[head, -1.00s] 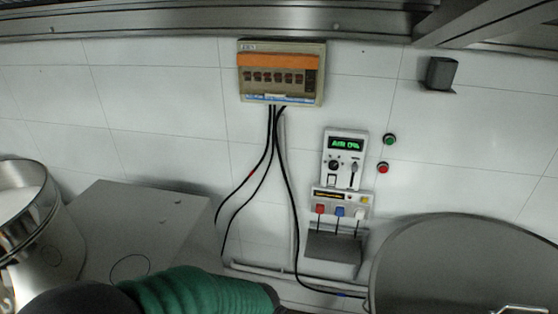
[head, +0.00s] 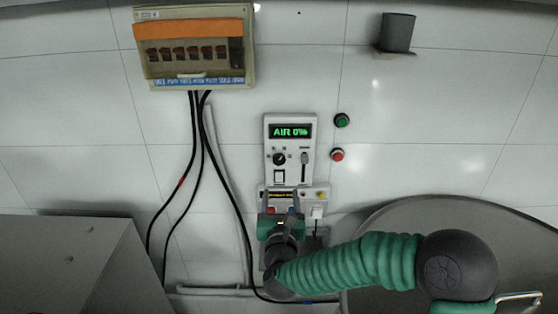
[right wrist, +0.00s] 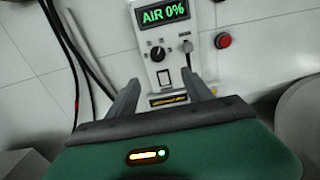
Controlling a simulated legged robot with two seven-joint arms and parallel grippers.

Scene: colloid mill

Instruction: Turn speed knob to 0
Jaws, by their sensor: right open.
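A white control panel (head: 290,130) on the tiled wall has a green display (head: 290,131) reading "AIR 0%". Below the display is a round black knob (head: 279,159) with a white mark, likely the speed knob. It also shows in the right wrist view (right wrist: 157,53). A slider-like lever (head: 304,165) is to its right. My right gripper (head: 282,196) is open and empty, in front of the lower unit and below the knob in the picture. In the right wrist view its two fingers (right wrist: 163,88) point up toward the panel, apart from the knob. My left gripper is out of view.
Green (head: 342,120) and red (head: 338,155) buttons are right of the panel. A breaker box (head: 195,50) with hanging black cables is at upper left. A large metal vessel (head: 470,215) stands at right, behind my right arm. A grey box (head: 70,260) is at lower left.

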